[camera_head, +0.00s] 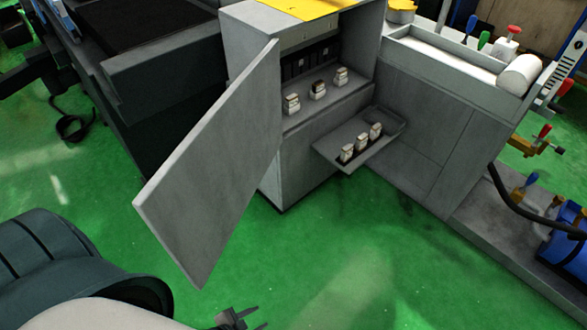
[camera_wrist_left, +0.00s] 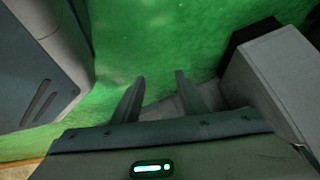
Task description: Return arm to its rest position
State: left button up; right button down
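My left gripper (camera_head: 250,318) shows small at the bottom edge of the head view, low over the green floor and in front of the grey cabinet. In the left wrist view its two fingers (camera_wrist_left: 160,88) stand apart with nothing between them, and green floor shows beyond. The gripper is clear of the cabinet door in the head view. A large dark and white arm part of mine fills the lower left of the head view. My right gripper is in neither view.
The grey cabinet (camera_head: 330,112) has its door (camera_head: 215,165) swung open toward me. Three small pale blocks stand on its inner shelf and three on a pull-out tray (camera_head: 378,153). A blue motor (camera_head: 565,245) stands at the right. The green floor (camera_head: 400,275) in front is clear.

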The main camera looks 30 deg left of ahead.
pick_arm(q)
jog(key=d+f+n+g+y, duration=0.1)
jog(key=d+n+g, duration=0.1)
jog(key=d+n, duration=0.2)
jog(key=d, duration=0.3)
jog(key=shift+n+g+p, duration=0.3)
jog(key=shift+n+g, duration=0.1)
jog(key=shift+a, duration=0.15)
